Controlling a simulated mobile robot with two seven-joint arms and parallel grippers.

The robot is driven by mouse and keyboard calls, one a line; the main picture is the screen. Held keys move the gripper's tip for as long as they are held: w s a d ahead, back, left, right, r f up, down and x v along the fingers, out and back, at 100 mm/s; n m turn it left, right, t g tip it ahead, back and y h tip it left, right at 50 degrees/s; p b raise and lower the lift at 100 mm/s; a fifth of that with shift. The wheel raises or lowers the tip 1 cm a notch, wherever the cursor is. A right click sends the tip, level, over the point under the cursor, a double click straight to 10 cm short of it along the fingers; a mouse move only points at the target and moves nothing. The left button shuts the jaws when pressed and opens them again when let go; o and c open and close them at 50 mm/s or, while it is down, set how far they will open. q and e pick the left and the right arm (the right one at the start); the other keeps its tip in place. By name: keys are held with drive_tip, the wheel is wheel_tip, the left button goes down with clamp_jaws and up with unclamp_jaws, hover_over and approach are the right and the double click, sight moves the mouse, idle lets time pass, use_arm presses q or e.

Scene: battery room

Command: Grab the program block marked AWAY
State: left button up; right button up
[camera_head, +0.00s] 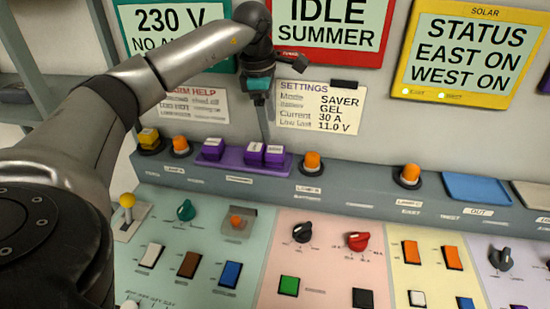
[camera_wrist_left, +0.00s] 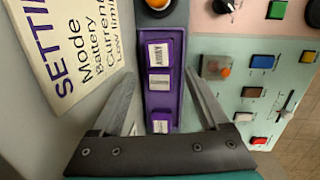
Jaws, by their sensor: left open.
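Three purple program blocks with white labels stand in a purple tray (camera_head: 232,160). The end block, whose label appears to read AWAY (camera_wrist_left: 158,54), is at the top of the tray in the left wrist view. It is the rightmost block (camera_head: 275,154) in the head view, close beside the middle block (camera_wrist_left: 159,80). The third block (camera_wrist_left: 160,126) stands apart at the other end. My left gripper (camera_head: 265,138) is open, pointing down over the tray's right part. In the left wrist view its fingers (camera_wrist_left: 159,74) are on either side of the tray, with nothing held. My right gripper is out of view.
A settings card (camera_head: 319,108) is on the wall behind the gripper. Orange buttons (camera_head: 312,162) flank the tray on the grey ledge. The sloping panel in front carries knobs, a yellow-topped lever (camera_head: 127,203) and coloured switches. A blue tray (camera_head: 477,188) lies to the right.

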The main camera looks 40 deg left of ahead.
sight(274, 150)
use_arm(q)
drive_tip(key=f, duration=0.3)
drive_tip(key=w+f, duration=0.1)
drive_tip(key=f, duration=0.4)
drive_tip(key=shift+w+d+f, duration=0.15)
drive_tip(key=shift+w+f, duration=0.15)
drive_tip(key=shift+f, duration=0.05)
drive_tip(key=shift+c, duration=0.2)
drive_tip(key=c, duration=1.1)
drive_tip(key=shift+r, duration=0.1)
drive_tip(key=shift+c, duration=0.2)
